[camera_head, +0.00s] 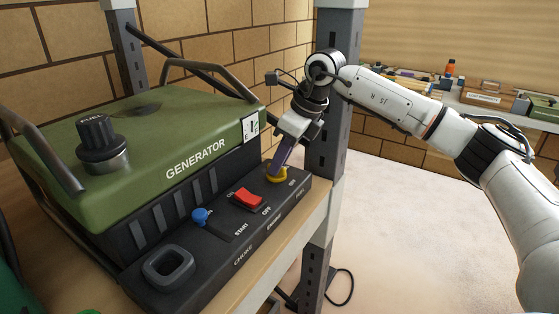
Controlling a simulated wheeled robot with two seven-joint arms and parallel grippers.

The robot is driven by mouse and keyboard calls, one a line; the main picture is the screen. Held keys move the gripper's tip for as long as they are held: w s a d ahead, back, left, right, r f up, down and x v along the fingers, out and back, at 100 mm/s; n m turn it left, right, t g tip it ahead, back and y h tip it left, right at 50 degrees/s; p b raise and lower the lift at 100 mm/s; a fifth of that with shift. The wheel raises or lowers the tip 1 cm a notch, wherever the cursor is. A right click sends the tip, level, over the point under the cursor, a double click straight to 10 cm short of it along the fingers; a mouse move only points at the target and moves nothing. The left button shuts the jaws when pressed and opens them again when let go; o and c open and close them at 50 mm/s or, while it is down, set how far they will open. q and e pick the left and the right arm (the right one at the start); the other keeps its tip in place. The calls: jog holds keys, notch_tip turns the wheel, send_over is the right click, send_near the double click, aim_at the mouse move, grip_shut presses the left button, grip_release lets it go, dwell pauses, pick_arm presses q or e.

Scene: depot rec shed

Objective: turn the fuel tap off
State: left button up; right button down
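The green generator (166,150) stands on a wooden shelf, with a dark control panel along its front. The yellow fuel tap (277,175) is at the panel's far right end, by the partly legible lettering. My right gripper (279,165) reaches down from above, with its purplish fingertips at the tap. The fingers cover part of the tap, so its exact position and whether they grip it cannot be told. My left gripper is not in view.
The panel also has a red engine switch (248,198), a blue knob (200,216) and a black pull handle (168,267). A black fuel cap (98,138) is on top. A grey shelf post (333,130) stands close behind my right gripper. Open floor lies to the right.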

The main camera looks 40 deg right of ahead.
jog(key=shift+m, duration=0.8)
jog(key=c, duration=1.8)
grip_release()
jog(key=shift+h, duration=0.3)
jog(key=shift+r, duration=0.1)
jog(key=v, duration=1)
jog(key=shift+s+b, duration=0.25)
jog(key=shift+b, duration=0.2)
